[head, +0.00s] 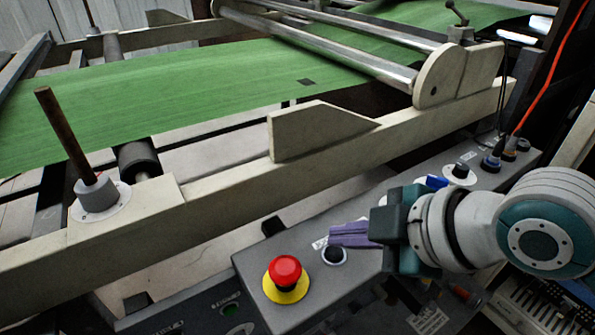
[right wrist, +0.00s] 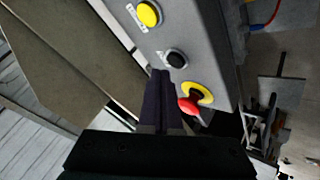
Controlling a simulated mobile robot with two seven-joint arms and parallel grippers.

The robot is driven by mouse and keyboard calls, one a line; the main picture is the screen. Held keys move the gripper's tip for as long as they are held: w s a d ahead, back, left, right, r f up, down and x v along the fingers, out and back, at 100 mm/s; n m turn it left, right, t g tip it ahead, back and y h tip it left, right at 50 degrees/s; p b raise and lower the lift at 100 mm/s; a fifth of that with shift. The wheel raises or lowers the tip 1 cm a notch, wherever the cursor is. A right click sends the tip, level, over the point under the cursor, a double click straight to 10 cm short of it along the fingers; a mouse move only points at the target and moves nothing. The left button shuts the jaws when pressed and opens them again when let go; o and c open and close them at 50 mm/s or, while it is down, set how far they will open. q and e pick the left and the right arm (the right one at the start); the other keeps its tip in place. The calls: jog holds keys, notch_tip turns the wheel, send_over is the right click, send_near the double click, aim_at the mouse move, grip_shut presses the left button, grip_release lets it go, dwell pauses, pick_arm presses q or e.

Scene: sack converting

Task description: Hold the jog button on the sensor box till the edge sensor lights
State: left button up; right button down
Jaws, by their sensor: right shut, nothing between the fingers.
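The grey control box (head: 345,285) runs along the machine's near side. A black round button (head: 334,255) with a light ring sits on its top; it also shows in the right wrist view (right wrist: 175,58). A yellow round button (right wrist: 148,14) beside a white label is farther along; my gripper hides it in the head view. Which one is the jog button I cannot tell. My right gripper (head: 334,235) is shut and empty, its purple fingertips (right wrist: 160,74) close to the black button. Contact cannot be told. No lit edge sensor is evident. My left gripper is not in view.
A red mushroom button (head: 285,270) on a yellow base stands up near the fingers. A beige rail (head: 225,205) and plate (head: 315,132) border the green web (head: 200,90).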

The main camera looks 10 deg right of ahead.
jog(key=shift+f, duration=0.1)
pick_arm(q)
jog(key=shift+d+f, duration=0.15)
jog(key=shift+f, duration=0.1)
pick_arm(e)
jog(key=shift+f, duration=0.35)
